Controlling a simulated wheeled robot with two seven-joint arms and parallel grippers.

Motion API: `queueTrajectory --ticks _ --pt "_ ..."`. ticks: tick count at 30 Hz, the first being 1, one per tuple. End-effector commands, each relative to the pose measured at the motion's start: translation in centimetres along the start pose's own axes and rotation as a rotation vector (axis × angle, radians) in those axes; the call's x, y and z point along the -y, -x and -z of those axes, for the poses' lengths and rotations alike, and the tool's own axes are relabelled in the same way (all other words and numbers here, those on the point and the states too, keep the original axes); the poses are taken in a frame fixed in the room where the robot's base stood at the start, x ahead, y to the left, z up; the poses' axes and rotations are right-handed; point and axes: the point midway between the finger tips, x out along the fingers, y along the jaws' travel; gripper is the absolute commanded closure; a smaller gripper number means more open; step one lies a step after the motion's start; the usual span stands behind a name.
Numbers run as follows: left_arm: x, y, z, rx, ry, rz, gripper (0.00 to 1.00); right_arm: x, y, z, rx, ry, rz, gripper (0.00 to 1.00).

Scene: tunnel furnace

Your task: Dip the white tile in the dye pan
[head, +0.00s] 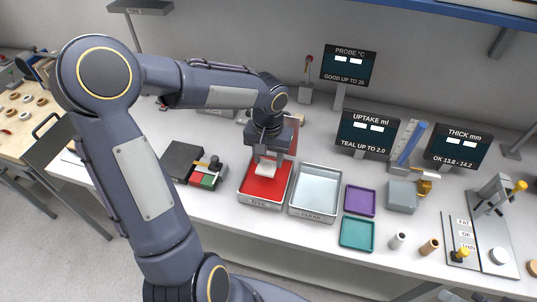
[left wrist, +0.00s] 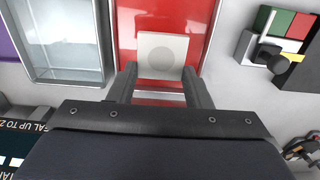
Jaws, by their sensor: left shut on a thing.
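The white tile (head: 265,168) is in my left gripper (head: 268,158), over the red dye pan (head: 262,201). The gripper points down and its fingers are shut on the tile. In the left wrist view the tile (left wrist: 163,40) is a pale square with a faint round mark, just past the fingertips (left wrist: 158,72). Red of the dye pan (left wrist: 200,18) shows around it. I cannot tell whether the tile touches the dye. No red shows on its visible face. My right gripper is not in view.
A pan labelled CLEAR (head: 318,190) stands close on the right. Beyond it are a purple tray (head: 360,200) and a teal tray (head: 357,233). A block with coloured squares (head: 208,176) stands left of the dye pan. Display signs (head: 367,134) stand behind.

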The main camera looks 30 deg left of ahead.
Motion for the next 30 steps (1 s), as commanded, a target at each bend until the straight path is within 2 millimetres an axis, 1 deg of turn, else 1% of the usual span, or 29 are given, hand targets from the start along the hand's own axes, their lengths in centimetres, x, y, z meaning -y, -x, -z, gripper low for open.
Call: queueTrajectory --ticks 1,21,25,30 --pt "0.0 -0.8 0.0 0.001 0.0 0.0 0.78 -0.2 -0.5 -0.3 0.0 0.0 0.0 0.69" --pt "0.0 -6.0 0.0 -0.001 -0.001 -0.001 0.78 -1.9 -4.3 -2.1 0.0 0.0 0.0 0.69" --pt "0.0 -6.5 0.0 -0.001 -0.001 0.0 0.78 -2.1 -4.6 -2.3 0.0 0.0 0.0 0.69" --pt "0.0 -6.7 0.0 -0.001 -0.001 0.0 0.78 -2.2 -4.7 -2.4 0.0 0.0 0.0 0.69"
